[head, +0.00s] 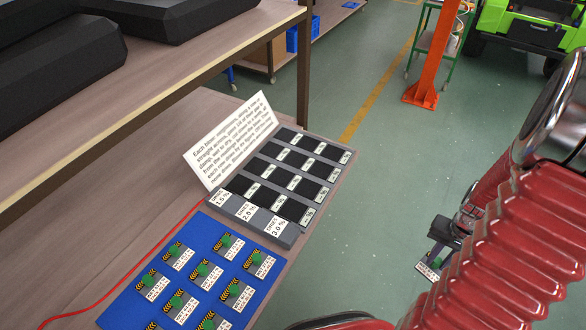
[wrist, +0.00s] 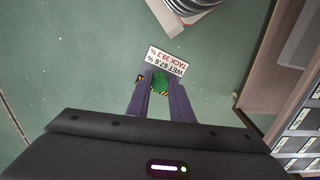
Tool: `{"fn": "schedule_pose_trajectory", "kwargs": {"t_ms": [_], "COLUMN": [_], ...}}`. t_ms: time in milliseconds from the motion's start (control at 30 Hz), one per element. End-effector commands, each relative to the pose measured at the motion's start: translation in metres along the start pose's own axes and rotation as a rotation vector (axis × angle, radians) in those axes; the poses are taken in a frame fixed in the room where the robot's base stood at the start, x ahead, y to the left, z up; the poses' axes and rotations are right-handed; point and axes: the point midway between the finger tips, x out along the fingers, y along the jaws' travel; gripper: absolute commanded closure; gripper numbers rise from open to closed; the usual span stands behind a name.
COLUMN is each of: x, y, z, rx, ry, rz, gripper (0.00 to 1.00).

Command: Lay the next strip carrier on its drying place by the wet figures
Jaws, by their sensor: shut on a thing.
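My gripper (head: 438,254) is at the right of the head view, out over the floor and to the right of the bench. It is shut on a strip carrier (head: 428,268), a small plate with a green blob and a white label. In the wrist view the carrier (wrist: 165,64) sits between the purple fingers, its label upside down, reading WET 67.6 %, TACK 39.3 %. The grey drying board (head: 297,229) lies on the bench with dark places in three rows, marked DRIES 1.5 %, 2.0 % and 3.0 %. The small place tags show dashes; no carrier shows there.
A blue mat (head: 112,315) with several similar carriers lies on the bench in front of the board. A white text card (head: 232,137) stands behind the board. A shelf (head: 215,75) overhangs the bench at left. Open green floor lies between bench and gripper; an orange post (head: 437,55) stands beyond.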

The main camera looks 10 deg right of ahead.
Motion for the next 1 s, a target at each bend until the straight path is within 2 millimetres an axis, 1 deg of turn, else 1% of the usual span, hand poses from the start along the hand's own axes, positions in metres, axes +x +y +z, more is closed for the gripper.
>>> {"fn": "schedule_pose_trajectory", "kwargs": {"t_ms": [167,267,367,467,667,700,867,1000], "x": [-0.001,-0.003,-0.007,-0.014,-0.03,-0.033,-0.047,-0.059], "y": [-0.003,-0.012,-0.029,-0.053,-0.113,-0.126,-0.178,-0.226], "z": [-0.002,-0.008,-0.018,-0.029,-0.05,-0.053,-0.06,-0.061], "rx": [-0.007,-0.028,-0.065,-0.116,-0.232,-0.256,-0.348,-0.429], "ry": [0.001,0.001,0.002,0.003,0.003,0.003,0.003,0.002], "rz": [0.0,0.0,0.0,0.0,0.0,0.0,-0.001,-0.001], "gripper": [1.0,1.0,1.0,1.0,1.0,1.0,1.0,1.0]}}
